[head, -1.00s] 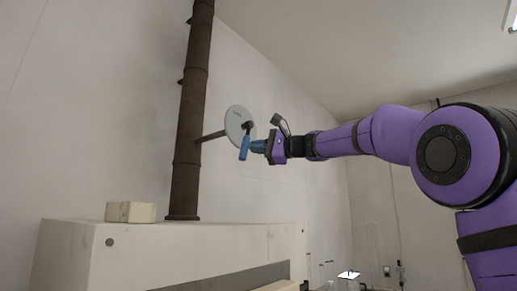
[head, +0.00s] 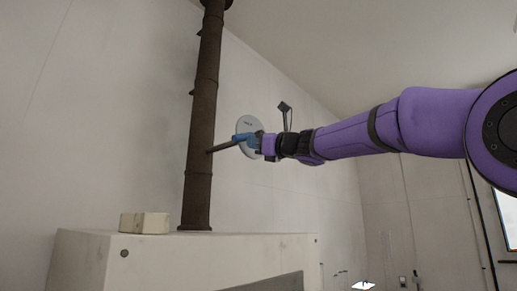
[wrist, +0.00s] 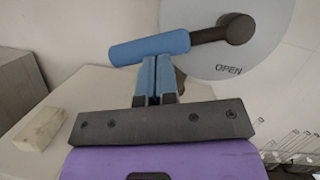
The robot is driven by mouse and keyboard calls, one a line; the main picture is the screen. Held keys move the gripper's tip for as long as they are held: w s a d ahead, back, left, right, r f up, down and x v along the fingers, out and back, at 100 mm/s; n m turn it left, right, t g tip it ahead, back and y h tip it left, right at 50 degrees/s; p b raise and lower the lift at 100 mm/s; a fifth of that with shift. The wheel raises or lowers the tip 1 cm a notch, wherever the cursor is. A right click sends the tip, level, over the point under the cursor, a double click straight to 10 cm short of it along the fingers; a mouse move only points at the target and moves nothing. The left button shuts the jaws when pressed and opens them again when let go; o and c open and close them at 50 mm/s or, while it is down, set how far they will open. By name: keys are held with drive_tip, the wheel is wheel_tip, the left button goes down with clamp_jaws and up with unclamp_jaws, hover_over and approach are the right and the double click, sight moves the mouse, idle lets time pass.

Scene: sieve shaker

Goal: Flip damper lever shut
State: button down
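The damper lever has a blue grip (wrist: 150,47) on a dark arm that runs right to a round dark hub (wrist: 237,28). The hub sits on a pale grey disc (wrist: 262,55) marked OPEN; the disc also shows in the head view (head: 249,124). In the wrist view the lever points left, slightly tilted. My gripper (wrist: 157,62) has its two blue fingers together with nothing between them. Its tips are right below the grip; I cannot tell if they touch it. In the head view my gripper (head: 247,141) overlaps the disc, and blue grip and fingers blend together.
A dark vertical pipe (head: 203,110) stands left of the disc, with a thin rod (head: 224,146) between them. A pale block (head: 145,223) lies on the white cabinet (head: 85,262) below. The air right of the disc holds my arm.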

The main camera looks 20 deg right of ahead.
drive_tip(key=m, duration=0.1)
drive_tip(key=r+m+h, duration=0.1)
drive_tip(key=a+r+m+t, duration=0.1)
drive_tip(key=m, duration=0.1)
drive_tip(key=shift+s+r, duration=0.25)
drive_tip(key=shift+s, duration=0.1)
drive_tip(key=shift+a+r, duration=0.1)
idle(0.5)
